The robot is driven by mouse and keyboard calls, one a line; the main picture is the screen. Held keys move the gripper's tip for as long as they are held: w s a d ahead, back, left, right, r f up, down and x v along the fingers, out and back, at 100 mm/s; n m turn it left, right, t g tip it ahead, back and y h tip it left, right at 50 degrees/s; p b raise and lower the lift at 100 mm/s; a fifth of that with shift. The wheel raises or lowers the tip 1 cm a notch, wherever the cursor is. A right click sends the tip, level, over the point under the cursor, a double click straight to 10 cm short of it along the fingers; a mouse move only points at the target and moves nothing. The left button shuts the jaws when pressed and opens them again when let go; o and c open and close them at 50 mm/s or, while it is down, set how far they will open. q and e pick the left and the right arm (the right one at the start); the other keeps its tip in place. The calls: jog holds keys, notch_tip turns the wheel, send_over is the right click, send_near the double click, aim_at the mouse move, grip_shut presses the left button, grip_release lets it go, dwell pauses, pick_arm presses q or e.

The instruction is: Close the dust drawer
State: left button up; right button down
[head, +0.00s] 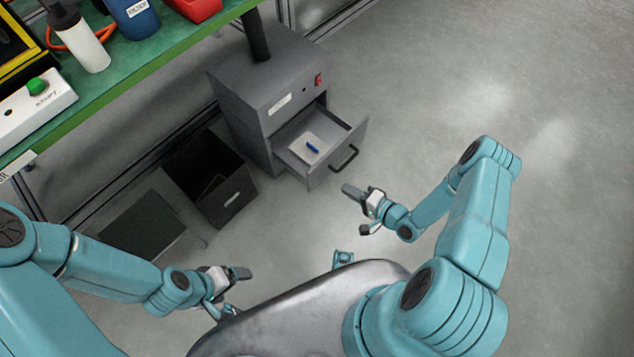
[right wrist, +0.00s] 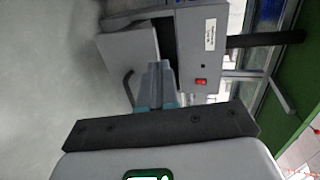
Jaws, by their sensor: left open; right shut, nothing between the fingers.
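The dust drawer (head: 338,147) is pulled out of the grey cabinet (head: 268,84) in the head view. Its front has a dark bar handle (head: 345,159). A pale pad with a blue item (head: 312,148) lies inside it. My right gripper (head: 347,191) is shut and empty, just in front of the drawer and apart from the handle. In the right wrist view the drawer front (right wrist: 125,65) and handle (right wrist: 128,88) show beyond the fingers (right wrist: 158,80). My left gripper (head: 243,272) is open and empty, low over the floor at the lower left.
A dark open bin (head: 218,196) stands left of the cabinet, with a dark flat panel (head: 143,226) beside it. A green workbench (head: 150,50) with bottles and a control box (head: 32,106) is at upper left. The floor (head: 470,70) to the right is clear.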

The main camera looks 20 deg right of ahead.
notch_tip(320, 180, down, 2)
jog(key=s+d, duration=0.1)
jog(key=b, duration=0.3)
send_near(315, 169)
jog(key=shift+m+h, duration=0.4)
jog(key=x, duration=0.5)
jog(key=shift+s+a, duration=0.15)
jog(key=shift+a, duration=0.05)
pick_arm(q)
jog(key=shift+w+d+f, duration=0.1)
jog(key=shift+d+f, duration=0.05)
jog(key=shift+f, duration=1.85)
pick_arm(e)
jog(key=shift+w+a, duration=0.25)
jog(key=shift+w, duration=0.5)
pick_arm(q)
jog(key=shift+f, duration=0.1)
